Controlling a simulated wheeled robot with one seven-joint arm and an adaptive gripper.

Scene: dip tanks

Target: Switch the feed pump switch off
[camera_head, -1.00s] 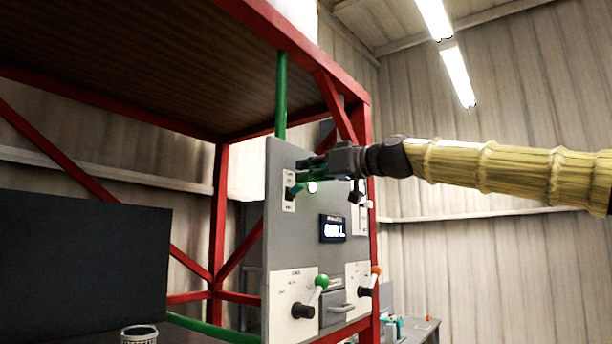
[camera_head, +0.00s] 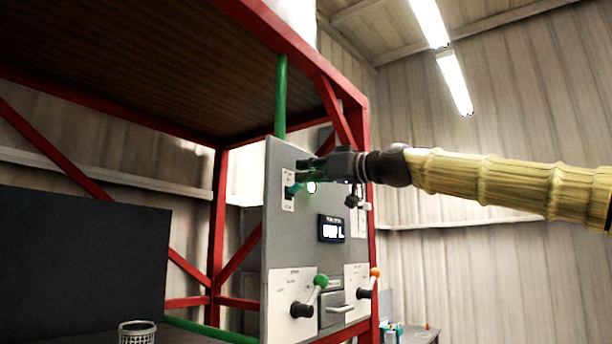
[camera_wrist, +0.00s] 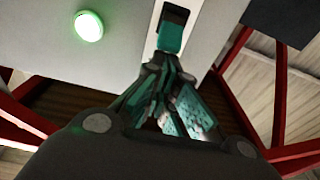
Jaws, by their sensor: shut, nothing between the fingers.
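A grey control panel (camera_head: 285,240) stands on the red frame. At its upper left is a white plate (camera_head: 288,203) with a teal-green switch lever (camera_head: 294,190). My gripper (camera_head: 303,170) is at this switch, its shut fingers close to the lever. In the wrist view the teal switch tip (camera_wrist: 172,28) shows just beyond my fingertips (camera_wrist: 160,75); I cannot tell whether they touch. A lit green lamp (camera_head: 312,187) sits right of the lever and also shows in the wrist view (camera_wrist: 89,26). The plate's lettering is too small to read.
A display (camera_head: 331,229) is mid-panel. Below are a green-knobbed lever (camera_head: 320,282), an orange-knobbed lever (camera_head: 374,273) and a handle (camera_head: 341,309). A dark board (camera_head: 80,270) fills the lower left.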

